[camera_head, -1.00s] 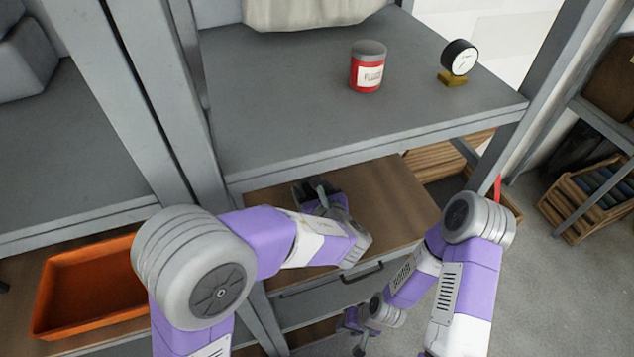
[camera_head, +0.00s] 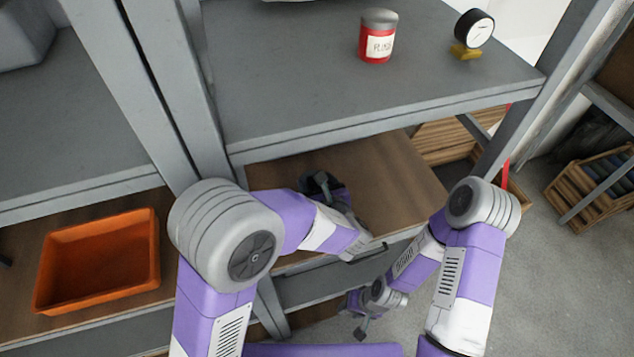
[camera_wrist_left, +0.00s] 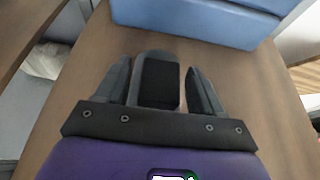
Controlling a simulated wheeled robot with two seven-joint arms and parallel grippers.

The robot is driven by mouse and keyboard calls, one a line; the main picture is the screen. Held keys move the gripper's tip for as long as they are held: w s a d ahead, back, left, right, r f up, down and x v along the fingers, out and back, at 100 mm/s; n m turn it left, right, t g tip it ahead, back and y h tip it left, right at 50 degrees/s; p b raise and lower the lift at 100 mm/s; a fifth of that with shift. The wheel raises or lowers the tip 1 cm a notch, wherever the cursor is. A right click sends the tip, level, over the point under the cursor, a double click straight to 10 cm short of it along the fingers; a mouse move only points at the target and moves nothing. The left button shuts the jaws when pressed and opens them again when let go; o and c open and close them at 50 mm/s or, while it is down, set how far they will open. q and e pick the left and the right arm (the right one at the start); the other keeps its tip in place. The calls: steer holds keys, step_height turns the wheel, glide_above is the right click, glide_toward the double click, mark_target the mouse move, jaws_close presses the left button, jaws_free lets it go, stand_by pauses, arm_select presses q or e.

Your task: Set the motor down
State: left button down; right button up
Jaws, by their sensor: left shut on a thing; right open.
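The motor (camera_wrist_left: 160,80), a dark block with a grey rounded casing, sits between the two fingers of my left gripper (camera_wrist_left: 162,92) in the left wrist view. In the head view my left gripper (camera_head: 322,184) is over the brown wooden lower surface (camera_head: 385,175), below the front edge of the grey shelf. The motor is hard to make out there. I cannot tell whether it touches the wood. My right gripper (camera_head: 363,326) is low, in front of the drawer, open and empty.
The grey upper shelf (camera_head: 290,95) overhangs the wooden surface and carries a red can (camera_head: 378,36) and a dial gauge (camera_head: 473,30). A blue box (camera_wrist_left: 190,20) stands beyond the motor. An orange tray (camera_head: 100,262) is at left. Wood to the gripper's right is bare.

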arm_select(q)
steer(key=shift+c, duration=0.7)
jaws_free()
steer(key=shift+r, duration=0.2)
steer(key=p+v, duration=0.2)
steer(key=v, duration=1)
